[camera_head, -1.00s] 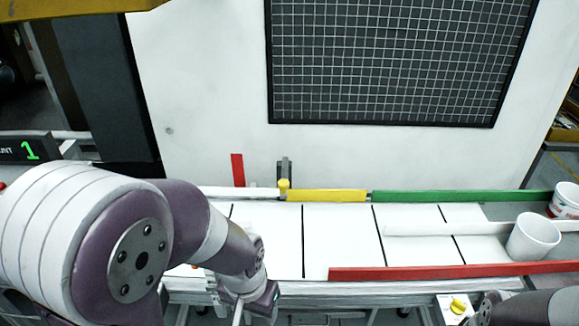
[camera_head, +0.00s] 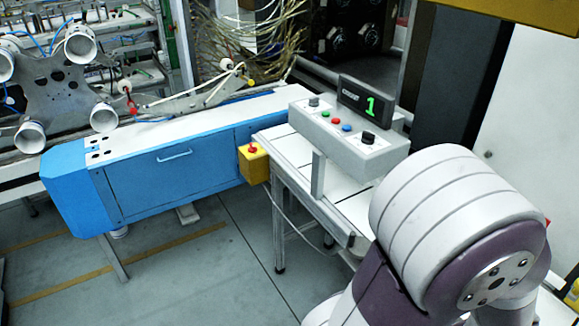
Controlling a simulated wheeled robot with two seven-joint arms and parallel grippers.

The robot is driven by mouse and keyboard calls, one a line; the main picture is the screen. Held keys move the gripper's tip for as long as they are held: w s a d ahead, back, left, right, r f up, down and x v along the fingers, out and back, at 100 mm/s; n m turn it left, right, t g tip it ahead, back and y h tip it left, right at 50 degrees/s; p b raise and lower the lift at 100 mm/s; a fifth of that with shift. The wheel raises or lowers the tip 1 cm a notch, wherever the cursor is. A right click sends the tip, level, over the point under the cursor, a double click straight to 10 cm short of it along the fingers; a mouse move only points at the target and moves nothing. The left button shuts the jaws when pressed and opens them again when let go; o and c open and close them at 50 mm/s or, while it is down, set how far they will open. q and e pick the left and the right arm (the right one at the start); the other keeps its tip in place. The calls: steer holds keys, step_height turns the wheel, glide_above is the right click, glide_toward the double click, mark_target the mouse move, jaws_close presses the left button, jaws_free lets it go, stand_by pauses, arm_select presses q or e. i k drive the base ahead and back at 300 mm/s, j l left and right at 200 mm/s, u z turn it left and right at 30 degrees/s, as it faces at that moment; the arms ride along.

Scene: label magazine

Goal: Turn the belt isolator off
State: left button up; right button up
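No control in view is clearly marked as the belt isolator. A yellow box (camera_head: 254,167) with a red button sits at the conveyor's left edge. My arm (camera_head: 450,235) fills the lower right. Neither gripper is in view.
A counter display (camera_head: 364,104) showing a green 1 stands behind the panel. A long blue cabinet (camera_head: 170,170) and a machine with white rollers (camera_head: 80,43) are at left.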

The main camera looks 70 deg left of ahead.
mark_target(252, 148)
steer(key=u, duration=2.8)
steer(key=i+j+z, duration=0.2)
steer(key=i+j, duration=0.15)
steer(key=i, duration=0.35)
steer(key=i+j+z, duration=0.15)
steer(key=i+j, duration=0.3)
steer(key=i, duration=0.2)
steer(key=i+j+z, duration=0.2)
steer(key=i+j, duration=0.35)
steer(key=i+z, duration=0.15)
steer(key=z, duration=0.85)
